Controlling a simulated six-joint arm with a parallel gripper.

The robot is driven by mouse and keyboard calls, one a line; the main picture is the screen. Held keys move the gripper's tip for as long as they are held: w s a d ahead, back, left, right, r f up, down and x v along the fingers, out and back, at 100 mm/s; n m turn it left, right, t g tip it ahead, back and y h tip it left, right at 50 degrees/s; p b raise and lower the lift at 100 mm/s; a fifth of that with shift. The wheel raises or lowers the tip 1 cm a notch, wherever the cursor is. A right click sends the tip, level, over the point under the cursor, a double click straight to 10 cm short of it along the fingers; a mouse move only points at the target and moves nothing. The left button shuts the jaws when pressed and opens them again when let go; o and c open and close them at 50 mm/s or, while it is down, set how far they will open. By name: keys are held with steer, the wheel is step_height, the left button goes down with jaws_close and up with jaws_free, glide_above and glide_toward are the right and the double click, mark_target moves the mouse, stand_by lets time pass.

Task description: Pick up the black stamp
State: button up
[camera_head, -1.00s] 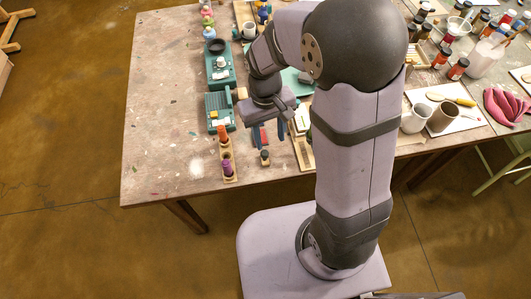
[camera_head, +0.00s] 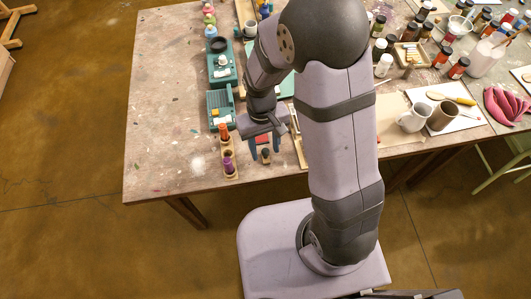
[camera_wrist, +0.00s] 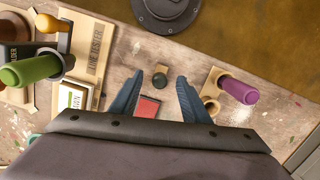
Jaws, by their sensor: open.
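The black stamp (camera_wrist: 160,75) is a small stamp with a dark knob and a wooden part, standing on the table near its front edge. In the head view the stamp (camera_head: 265,156) is just in front of a red ink pad (camera_head: 262,140). My gripper (camera_wrist: 160,82) is open and empty, with its blue fingers pointing down. In the wrist view the stamp lies between the two fingertips, one on each side, with no visible contact. The red pad also shows between the fingers in the wrist view (camera_wrist: 149,107). How far the fingertips are above the table is hard to tell.
A wooden holder with an orange and a purple stamp (camera_head: 228,164) stands close on the left in the head view. A wooden board (camera_wrist: 88,50) with a green-handled tool (camera_wrist: 30,70) lies on the left in the wrist view.

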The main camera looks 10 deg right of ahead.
mark_target(265, 150)
steer(key=shift+s+f, duration=0.15)
steer(key=shift+f, duration=1.1)
jaws_close()
steer(key=shift+r, duration=0.1)
step_height(265, 150, up, 10)
steer(key=c, duration=1)
jaws_free()
steer(key=shift+c, duration=0.2)
